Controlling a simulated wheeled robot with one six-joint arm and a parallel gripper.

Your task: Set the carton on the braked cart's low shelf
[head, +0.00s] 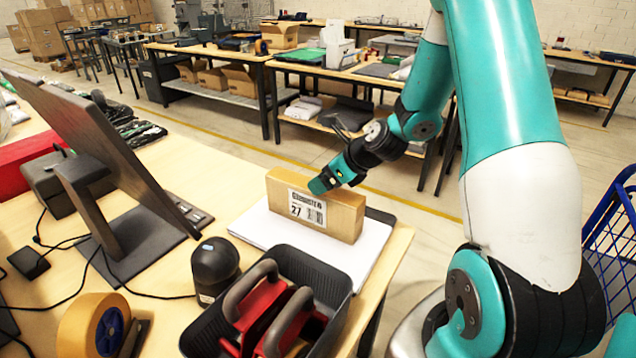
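A brown carton (342,213) with a white label reading 27 stands upright on a white pad (265,232) near the right edge of the desk. My gripper (322,185) reaches down from the right over the carton's top edge. A teal fingertip overlaps the carton's upper front face, near the label. The other finger is not clearly visible, so I cannot tell whether the gripper is open or shut on the carton. A blue wire-mesh frame (613,240), perhaps part of the cart, shows at the right edge. Its low shelf and brake are not visible.
A dark tote (335,273) with red-and-grey tools sits in front of the carton. A black domed device (215,267), a monitor (105,150) and a tape roll (93,325) crowd the desk's left. Open floor (420,240) lies beyond the desk; other workbenches stand behind.

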